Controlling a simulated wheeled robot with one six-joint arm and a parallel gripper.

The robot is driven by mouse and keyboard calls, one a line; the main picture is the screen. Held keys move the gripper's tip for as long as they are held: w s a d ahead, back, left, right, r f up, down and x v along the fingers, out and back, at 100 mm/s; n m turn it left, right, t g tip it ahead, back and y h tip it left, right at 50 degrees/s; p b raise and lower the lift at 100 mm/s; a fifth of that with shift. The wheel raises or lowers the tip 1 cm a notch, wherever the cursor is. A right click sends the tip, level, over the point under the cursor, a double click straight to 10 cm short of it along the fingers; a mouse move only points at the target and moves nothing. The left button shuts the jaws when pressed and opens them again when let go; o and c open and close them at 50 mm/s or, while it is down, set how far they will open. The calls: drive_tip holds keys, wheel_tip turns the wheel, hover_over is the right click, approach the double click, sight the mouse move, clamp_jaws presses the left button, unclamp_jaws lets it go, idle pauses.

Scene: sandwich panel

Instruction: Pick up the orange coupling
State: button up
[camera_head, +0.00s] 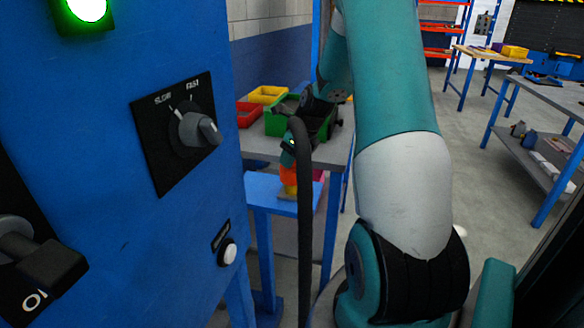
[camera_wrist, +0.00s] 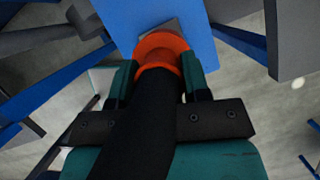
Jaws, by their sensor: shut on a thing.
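The orange coupling (camera_head: 288,174) shows in the head view above the blue bench top (camera_head: 262,188). In the wrist view the orange coupling (camera_wrist: 162,46) is a rounded collar at the end of a thick black hose (camera_wrist: 152,120). My gripper (camera_wrist: 158,72) has one finger on each side of the coupling and is shut on it. In the head view my gripper (camera_head: 288,158) points down from above, partly hidden by the hose (camera_head: 304,215). A small yellowish piece (camera_head: 290,190) shows just below the coupling. I cannot tell whether the coupling touches the bench.
A blue machine panel with a speed knob (camera_head: 195,128) and a lit green lamp (camera_head: 88,8) stands close at the left. Behind the bench, a grey table (camera_head: 338,150) holds green (camera_head: 275,122), red (camera_head: 247,114) and yellow bins (camera_head: 267,94). Open floor lies at the right.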

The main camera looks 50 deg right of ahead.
wheel_tip(320, 180, up, 16)
drive_tip(key=p, duration=0.1)
drive_tip(key=shift+f, duration=0.25)
